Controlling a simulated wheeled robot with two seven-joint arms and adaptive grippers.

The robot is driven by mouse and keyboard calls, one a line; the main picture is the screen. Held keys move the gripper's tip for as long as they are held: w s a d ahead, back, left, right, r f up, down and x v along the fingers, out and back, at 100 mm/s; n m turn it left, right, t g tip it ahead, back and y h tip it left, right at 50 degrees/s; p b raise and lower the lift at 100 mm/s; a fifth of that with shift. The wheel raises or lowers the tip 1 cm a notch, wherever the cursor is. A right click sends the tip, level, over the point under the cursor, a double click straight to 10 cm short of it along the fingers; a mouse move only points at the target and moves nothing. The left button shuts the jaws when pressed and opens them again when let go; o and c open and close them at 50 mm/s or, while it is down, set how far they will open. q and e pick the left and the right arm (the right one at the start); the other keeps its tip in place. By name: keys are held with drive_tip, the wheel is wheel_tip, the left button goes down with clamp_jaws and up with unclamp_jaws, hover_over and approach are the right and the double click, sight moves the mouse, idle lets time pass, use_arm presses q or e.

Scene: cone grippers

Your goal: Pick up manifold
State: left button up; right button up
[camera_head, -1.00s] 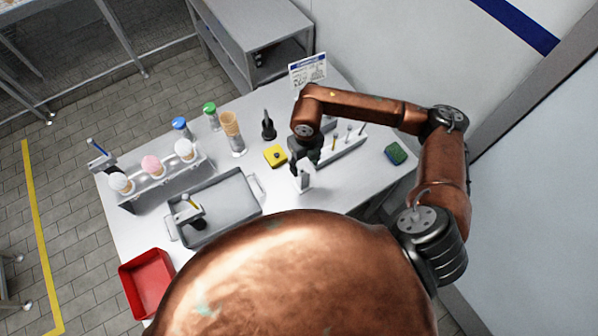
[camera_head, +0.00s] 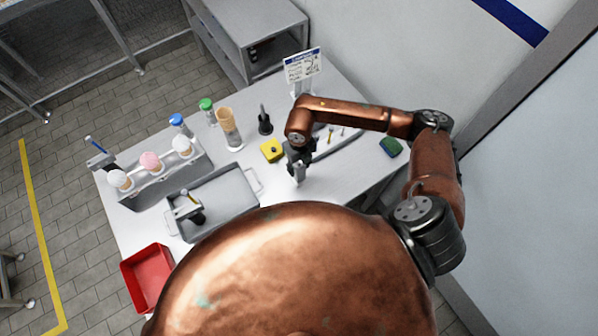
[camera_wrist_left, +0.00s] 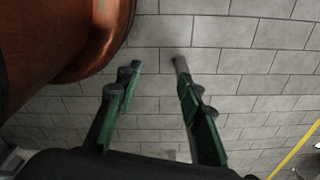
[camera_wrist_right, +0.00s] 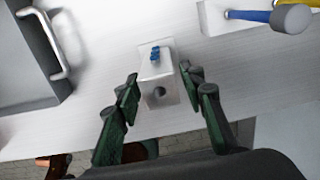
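A light grey block with a round hole and a small blue fitting on top, which looks like the manifold (camera_wrist_right: 158,88), sits on the white table in the right wrist view. My right gripper (camera_wrist_right: 160,77) is open, with one finger on each side of the block and a gap visible at both sides. In the head view my right gripper (camera_head: 297,166) is low over the table and largely hides the block. My left gripper (camera_wrist_left: 158,64) is open and empty above the tiled floor in the left wrist view.
A grey tray (camera_head: 238,207) holding a black and white item lies left of the right gripper. A yellow block (camera_head: 271,150), a cone stack (camera_head: 229,127), a cone rack (camera_head: 135,200), a green sponge (camera_head: 391,147) and a red bin (camera_head: 147,276) stand around it.

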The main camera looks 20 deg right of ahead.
clamp_jaws()
drive_tip(key=shift+r, duration=0.15)
idle(0.5)
